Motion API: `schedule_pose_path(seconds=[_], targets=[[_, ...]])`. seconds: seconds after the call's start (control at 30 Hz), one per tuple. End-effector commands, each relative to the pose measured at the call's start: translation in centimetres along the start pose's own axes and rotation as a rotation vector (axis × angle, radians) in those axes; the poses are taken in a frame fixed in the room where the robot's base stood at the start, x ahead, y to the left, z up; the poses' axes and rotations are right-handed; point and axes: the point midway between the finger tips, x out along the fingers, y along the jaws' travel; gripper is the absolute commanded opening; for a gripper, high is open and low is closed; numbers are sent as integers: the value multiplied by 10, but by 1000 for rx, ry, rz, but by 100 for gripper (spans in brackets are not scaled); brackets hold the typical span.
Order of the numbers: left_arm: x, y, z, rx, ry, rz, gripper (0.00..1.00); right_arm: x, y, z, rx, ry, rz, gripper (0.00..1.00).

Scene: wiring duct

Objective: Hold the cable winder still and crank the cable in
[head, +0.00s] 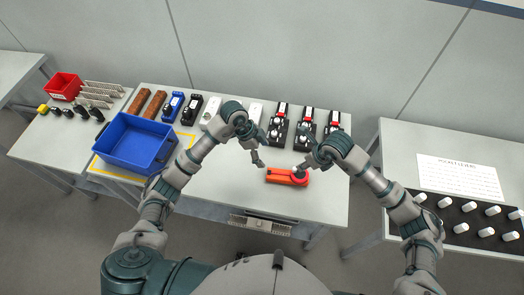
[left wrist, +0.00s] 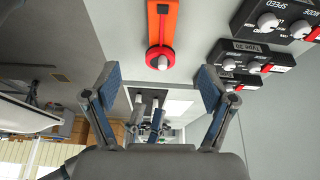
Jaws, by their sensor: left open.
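The cable winder is an orange bar (head: 280,177) lying on the table, with a red round drum at its right end. In the left wrist view, the orange bar (left wrist: 162,22) points up and its red drum (left wrist: 151,58) carries a pale crank knob (left wrist: 161,62). My left gripper (head: 260,162) is open and empty, above and just behind the winder's left end. Its spread fingers (left wrist: 160,85) frame the drum from below in the wrist view, apart from it. My right gripper (head: 302,169) is at the drum end; its fingers are too small to read, and contact cannot be told.
A blue bin (head: 135,143) stands on the table's left part. Several black control boxes (head: 305,128) with knobs line the back edge. A side table at right holds a black board (head: 465,219) with white pegs. The table's front right is clear around the winder.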

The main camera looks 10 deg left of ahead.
Motion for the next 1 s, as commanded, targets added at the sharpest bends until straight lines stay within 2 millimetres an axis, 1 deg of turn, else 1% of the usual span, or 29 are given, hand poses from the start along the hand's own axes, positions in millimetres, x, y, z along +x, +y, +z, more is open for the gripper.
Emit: schedule_pose_path(seconds=[0.07,0.17,0.27,0.6,0.7,0.8,0.9,1.0], targets=[[2,-2,0,0,-9,-11,83,0,0,0,0,0,0,42],[14,-2,0,-2,-10,-10,83,0,0,0,0,0,0,42],[32,-2,0,-3,-9,-8,83,0,0,0,0,0,0,42],[108,-2,1,-2,-8,-7,83,0,0,0,0,0,0,42],[128,-3,0,-3,-7,-8,83,0,0,0,0,0,0,42],[146,-3,1,-2,-8,-8,83,0,0,0,0,0,0,42],[158,-4,1,-2,-8,-9,83,0,0,0,0,0,0,42],[166,-4,2,-1,-8,-10,83,0,0,0,0,0,0,42]])
